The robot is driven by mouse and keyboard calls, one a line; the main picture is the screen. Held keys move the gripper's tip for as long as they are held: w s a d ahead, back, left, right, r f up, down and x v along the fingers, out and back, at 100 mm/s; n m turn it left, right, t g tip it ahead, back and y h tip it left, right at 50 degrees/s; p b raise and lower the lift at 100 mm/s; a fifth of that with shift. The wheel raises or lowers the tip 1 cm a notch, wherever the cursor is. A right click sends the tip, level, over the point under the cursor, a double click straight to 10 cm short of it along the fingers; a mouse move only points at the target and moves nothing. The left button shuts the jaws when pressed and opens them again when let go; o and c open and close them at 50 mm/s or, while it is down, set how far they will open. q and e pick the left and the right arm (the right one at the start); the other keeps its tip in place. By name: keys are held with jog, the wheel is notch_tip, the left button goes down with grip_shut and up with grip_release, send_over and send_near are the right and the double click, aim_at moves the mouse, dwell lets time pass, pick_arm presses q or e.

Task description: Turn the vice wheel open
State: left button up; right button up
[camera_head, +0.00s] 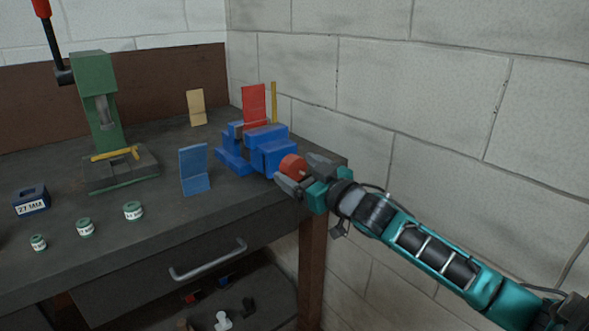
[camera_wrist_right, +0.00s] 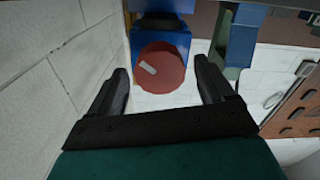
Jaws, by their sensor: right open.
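The blue vice (camera_head: 262,150) stands at the right end of the dark workbench. Its red wheel (camera_head: 292,166) faces my right gripper (camera_head: 295,176). In the right wrist view the round red wheel (camera_wrist_right: 160,71), with a light grey mark on its face, lies between the two fingers of the open right gripper (camera_wrist_right: 164,85). Gaps show on both sides of the wheel there, so I see no finger touching it. Part of the wheel is hidden by a finger in the head view. My left gripper is not in view.
A green press (camera_head: 99,105) stands at the back left of the workbench (camera_head: 130,245). Blue (camera_head: 195,170), red (camera_head: 254,103) and tan (camera_head: 196,107) upright pieces stand around the vice. Small green-and-white cylinders (camera_head: 133,210) sit in front. The block wall (camera_head: 450,120) is close on the right.

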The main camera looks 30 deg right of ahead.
jog(key=shift+w+a, duration=0.1)
jog(key=shift+w, duration=0.95)
jog(key=c, duration=1)
jog(key=shift+r+n+p, duration=0.2)
jog(key=shift+n+p, duration=0.1)
jog(key=shift+p, duration=0.6)
jog(key=shift+f+n, duration=0.1)
jog(key=shift+n, duration=0.5)
jog(key=shift+c, duration=0.2)
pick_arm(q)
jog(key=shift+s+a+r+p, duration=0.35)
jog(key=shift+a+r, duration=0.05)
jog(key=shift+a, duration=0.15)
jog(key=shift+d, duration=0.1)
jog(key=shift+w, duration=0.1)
pick_arm(e)
jog(key=o, duration=1)
jog(key=shift+f, duration=0.1)
